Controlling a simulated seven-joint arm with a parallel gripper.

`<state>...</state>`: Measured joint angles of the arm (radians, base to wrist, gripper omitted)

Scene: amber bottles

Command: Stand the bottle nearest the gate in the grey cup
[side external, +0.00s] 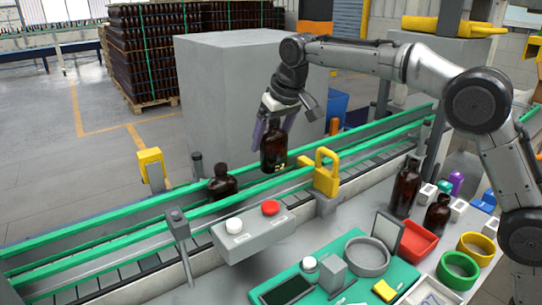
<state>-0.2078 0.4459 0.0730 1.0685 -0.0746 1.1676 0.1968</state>
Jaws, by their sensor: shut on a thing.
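My gripper (273,127) is shut on a dark amber bottle (273,150), with a finger on either side of its upper part. The bottle is upright over the conveyor, just left of the yellow gate (325,172). I cannot tell whether its base touches the belt. A second dark bottle (222,183) stands on the conveyor further left, its lower part hidden by the green rail. A round grey cup (367,256) sits on the green tray at the lower right, with nothing visible standing in it.
Two dark bottles (405,188) stand right of the conveyor, near a red bin (417,241). Yellow (475,248) and green (458,270) round holders lie further right. A control box (253,234) with red and white buttons is in front of the conveyor. A large grey block stands behind.

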